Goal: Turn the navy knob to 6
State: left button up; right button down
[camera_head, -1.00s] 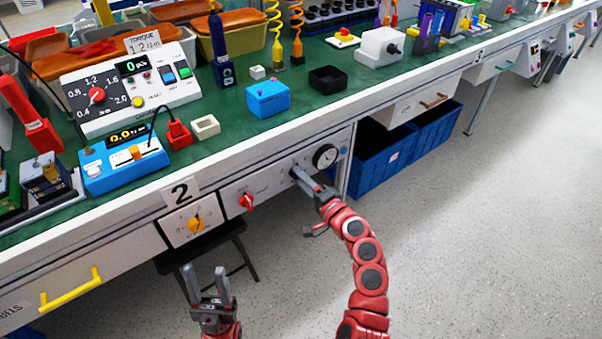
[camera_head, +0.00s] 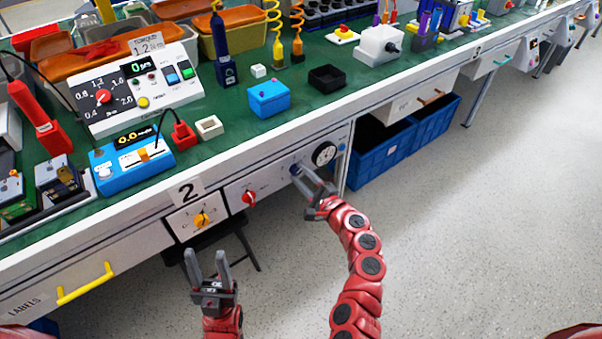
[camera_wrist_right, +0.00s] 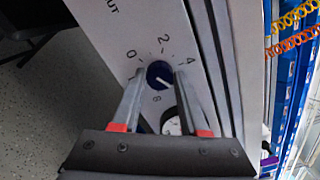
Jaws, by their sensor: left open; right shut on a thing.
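The navy knob (camera_wrist_right: 158,75) is on the grey front panel under the bench. In the right wrist view its white pointer line slants down and right, between the 4 and the lower numeral, which looks like a 6 but is hard to read. The 0 and 2 show above it. My right gripper (camera_wrist_right: 156,73) is shut on the knob, one finger on each side. In the head view the knob (camera_head: 294,170) is partly hidden by the right fingers. My left gripper (camera_head: 207,255) is open and empty, in front of the bench and below the yellow knob's panel.
A red knob (camera_head: 249,197) and a yellow knob (camera_head: 202,219) sit left of the navy one. Blue bins (camera_head: 381,158) stand under the bench to the right. The floor in front is clear.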

dwell(0.4)
jog(key=shift+c, duration=2.2)
grip_release()
jog(key=v, duration=1.7)
jog(key=shift+s+d+p, duration=0.15)
jog(key=shift+p, duration=0.2)
